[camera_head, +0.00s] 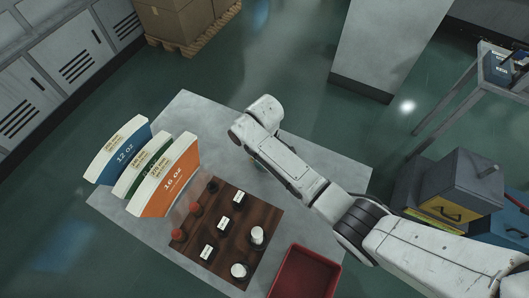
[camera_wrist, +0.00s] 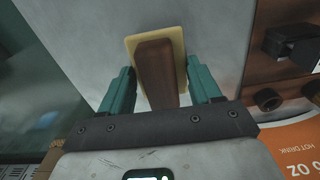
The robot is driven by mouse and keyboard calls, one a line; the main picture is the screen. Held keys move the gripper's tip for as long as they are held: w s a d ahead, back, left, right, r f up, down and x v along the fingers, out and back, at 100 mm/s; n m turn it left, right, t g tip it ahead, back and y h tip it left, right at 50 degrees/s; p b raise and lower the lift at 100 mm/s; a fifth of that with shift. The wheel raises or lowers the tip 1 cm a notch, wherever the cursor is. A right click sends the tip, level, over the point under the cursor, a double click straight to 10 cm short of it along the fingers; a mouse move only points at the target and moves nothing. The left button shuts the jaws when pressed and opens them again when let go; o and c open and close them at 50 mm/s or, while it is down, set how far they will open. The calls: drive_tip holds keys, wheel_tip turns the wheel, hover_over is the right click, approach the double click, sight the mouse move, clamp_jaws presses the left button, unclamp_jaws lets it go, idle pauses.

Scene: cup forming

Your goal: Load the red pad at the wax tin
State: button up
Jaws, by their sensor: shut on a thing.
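My gripper (camera_wrist: 160,85) has its two teal fingers on either side of a brown wooden block or handle (camera_wrist: 156,70) and is shut on it. A pale yellow rounded rectangle (camera_wrist: 133,46) lies directly behind the block; I cannot tell whether it is part of the held piece or the wax in a tin below. No red face shows on the held piece. In the head view my arm hides the gripper and most of what lies below it. Two small red pieces (camera_head: 195,208) stand at the left of the dark wooden board (camera_head: 232,262).
The board also holds black labelled blocks (camera_head: 222,223) and white cups (camera_head: 257,235). A red tray (camera_head: 300,278) is at the front right. Large blue, green and orange (camera_head: 168,186) sector-shaped pieces stand at the left. The grey table (camera_head: 190,110) is clear at the back.

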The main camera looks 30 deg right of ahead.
drive_tip(key=shift+r+p, duration=1.4)
drive_tip(key=shift+r, duration=1.95)
drive_tip(key=shift+f, duration=0.1)
